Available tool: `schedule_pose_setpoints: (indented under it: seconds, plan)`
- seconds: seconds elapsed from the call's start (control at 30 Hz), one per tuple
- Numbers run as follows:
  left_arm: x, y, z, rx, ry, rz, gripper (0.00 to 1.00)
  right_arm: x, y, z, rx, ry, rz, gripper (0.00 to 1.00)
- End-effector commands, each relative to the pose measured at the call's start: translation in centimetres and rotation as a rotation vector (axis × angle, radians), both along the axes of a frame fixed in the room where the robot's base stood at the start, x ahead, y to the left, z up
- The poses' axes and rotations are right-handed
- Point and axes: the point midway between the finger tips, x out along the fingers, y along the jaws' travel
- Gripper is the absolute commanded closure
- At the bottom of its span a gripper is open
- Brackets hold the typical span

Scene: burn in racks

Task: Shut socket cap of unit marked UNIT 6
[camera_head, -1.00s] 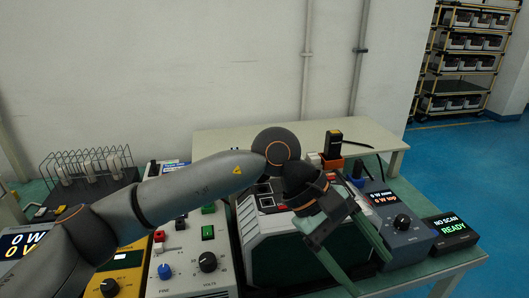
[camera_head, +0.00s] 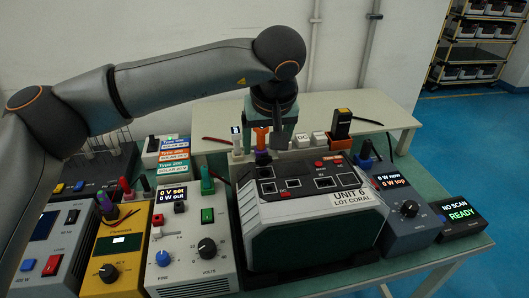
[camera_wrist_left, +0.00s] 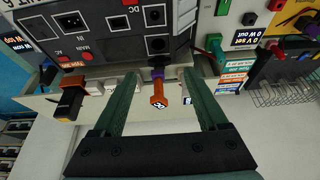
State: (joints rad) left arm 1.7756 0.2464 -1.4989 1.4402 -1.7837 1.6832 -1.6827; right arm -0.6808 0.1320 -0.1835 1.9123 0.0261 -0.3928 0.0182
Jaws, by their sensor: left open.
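I cannot make out the socket cap for sure. My left gripper (camera_head: 272,142) points down at the back edge of the unit. In the left wrist view its two green fingers (camera_wrist_left: 160,78) are apart. A purple and orange piece (camera_wrist_left: 158,90) shows between them, apart from both. My right gripper is not in view.
A grey meter box (camera_head: 405,215) and a NO SCAN READY display (camera_head: 458,215) stand right of the unit. A white supply (camera_head: 190,245) and a yellow box (camera_head: 122,250) stand left. An orange holder with a black scanner-like piece (camera_head: 341,125) stands behind. The pale back shelf (camera_head: 385,115) has free room.

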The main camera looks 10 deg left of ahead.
Motion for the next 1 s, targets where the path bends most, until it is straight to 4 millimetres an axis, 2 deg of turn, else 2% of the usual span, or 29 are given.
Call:
schedule_pose_setpoints:
  seconds: [0.1,0.3,0.67,1.0]
  plan:
    - [0.8,0.3,-2.1,0.000,0.003,0.003,0.24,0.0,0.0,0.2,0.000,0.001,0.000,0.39]
    - [1.6,0.5,-4.0,-0.002,0.000,0.001,0.24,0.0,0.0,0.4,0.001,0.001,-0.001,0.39]
    - [1.8,0.5,-4.6,-0.002,0.001,0.001,0.24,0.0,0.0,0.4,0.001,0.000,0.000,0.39]
    - [1.8,0.5,-4.5,-0.002,-0.001,0.000,0.61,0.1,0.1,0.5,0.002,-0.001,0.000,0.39]
